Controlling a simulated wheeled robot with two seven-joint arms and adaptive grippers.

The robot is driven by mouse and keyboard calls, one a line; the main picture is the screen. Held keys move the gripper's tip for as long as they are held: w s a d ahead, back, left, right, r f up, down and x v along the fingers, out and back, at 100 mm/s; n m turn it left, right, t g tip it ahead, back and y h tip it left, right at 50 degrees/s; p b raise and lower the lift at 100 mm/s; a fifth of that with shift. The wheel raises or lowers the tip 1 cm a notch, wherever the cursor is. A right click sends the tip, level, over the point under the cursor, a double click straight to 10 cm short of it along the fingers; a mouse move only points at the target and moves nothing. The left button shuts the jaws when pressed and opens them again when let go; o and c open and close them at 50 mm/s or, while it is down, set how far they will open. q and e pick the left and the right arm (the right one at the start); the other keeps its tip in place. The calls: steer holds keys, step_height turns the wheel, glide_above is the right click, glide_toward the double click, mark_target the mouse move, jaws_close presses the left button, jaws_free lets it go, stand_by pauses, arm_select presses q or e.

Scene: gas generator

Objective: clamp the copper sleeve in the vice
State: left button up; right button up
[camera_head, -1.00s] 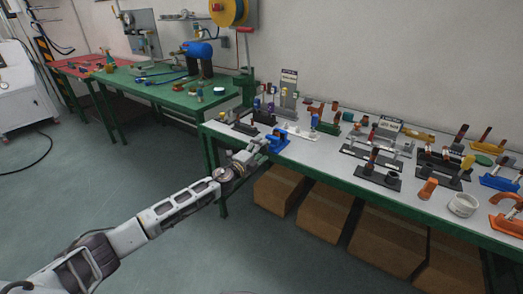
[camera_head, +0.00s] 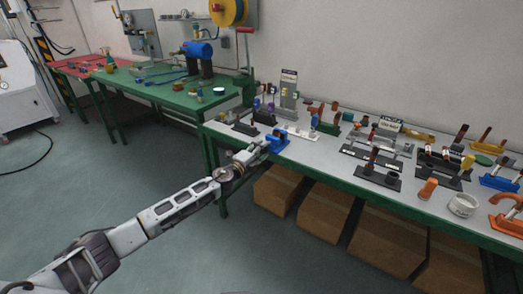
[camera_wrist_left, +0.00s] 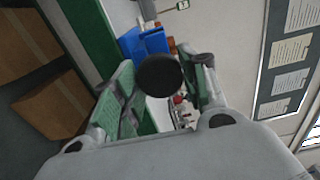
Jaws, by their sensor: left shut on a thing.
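The blue vice (camera_head: 277,143) stands at the near left edge of the long grey-topped bench. It also shows in the left wrist view (camera_wrist_left: 143,46), just beyond my fingers. My left gripper (camera_head: 262,147) is at the near side of the vice. In the left wrist view its fingers (camera_wrist_left: 161,92) stand either side of a black round knob (camera_wrist_left: 159,75), in line with the vice, and are shut on it. A small copper-brown piece (camera_wrist_left: 171,45) shows beside the blue vice; I cannot tell whether it is the sleeve or whether it is between the jaws. My right gripper is out of view.
The grey-topped bench (camera_head: 330,171) holds several fixtures and coloured tools right of the vice. An orange cylinder (camera_head: 428,190) and a white ring (camera_head: 463,204) stand farther right. Cardboard boxes (camera_head: 322,210) lie beneath. A green table (camera_head: 150,88) stands behind left. The floor in front is clear.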

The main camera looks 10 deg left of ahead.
arm_select(q)
steer(key=shift+m, duration=1.4)
steer(key=shift+p, duration=0.3)
steer(key=shift+f+m, duration=0.1)
steer(key=shift+m, duration=1.3)
steer(key=o, duration=1.1)
steer(key=shift+c, duration=0.2)
steer(key=n+p, duration=0.1)
steer(key=n, duration=0.4)
steer(key=shift+n, duration=0.3)
